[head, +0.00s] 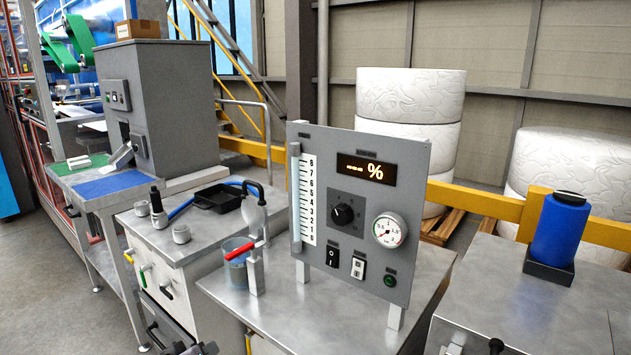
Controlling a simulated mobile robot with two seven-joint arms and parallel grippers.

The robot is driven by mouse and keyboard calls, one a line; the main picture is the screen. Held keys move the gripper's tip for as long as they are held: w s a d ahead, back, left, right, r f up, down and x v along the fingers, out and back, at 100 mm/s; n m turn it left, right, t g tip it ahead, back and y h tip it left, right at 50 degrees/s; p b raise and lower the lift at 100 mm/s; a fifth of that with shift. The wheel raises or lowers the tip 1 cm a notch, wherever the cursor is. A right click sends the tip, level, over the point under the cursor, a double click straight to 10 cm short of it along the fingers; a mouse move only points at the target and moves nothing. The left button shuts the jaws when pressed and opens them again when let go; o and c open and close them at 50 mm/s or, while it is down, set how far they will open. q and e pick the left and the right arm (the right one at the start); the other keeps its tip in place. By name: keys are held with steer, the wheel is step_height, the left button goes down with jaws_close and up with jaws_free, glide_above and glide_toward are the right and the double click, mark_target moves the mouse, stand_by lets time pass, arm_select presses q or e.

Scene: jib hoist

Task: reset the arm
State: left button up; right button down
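No complete arm of mine shows in the head view. Small dark parts (195,348) are cut off by the bottom edge left of centre; they may belong to my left gripper, but I cannot tell whether it is open or shut. A small black tip (496,346) and a pale piece (452,346) show at the bottom right; I cannot tell whether they are my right gripper. Nothing is seen held. A lever with a red handle (240,251) stands on a grey post beside a clear beaker (237,272) of bluish liquid.
A grey control panel (347,270) with display, knob and gauge stands upright on the middle metal bench. A blue cylinder (560,232) stands in a black holder on the right bench. A black tray (221,196) and small metal pots lie on the left cabinet. Yellow rails run behind.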

arm_select(q)
steer(key=s+d+f+m, duration=0.1)
steer(key=s+f+m, duration=0.3)
steer(key=s, duration=1)
steer(key=s+d+f+m+h, duration=0.1)
steer(key=s+f+m, duration=0.3)
steer(key=s, duration=1)
step_height(320, 180, down, 2)
steer(key=shift+s+d+g, duration=0.3)
steer(key=shift+d, duration=0.25)
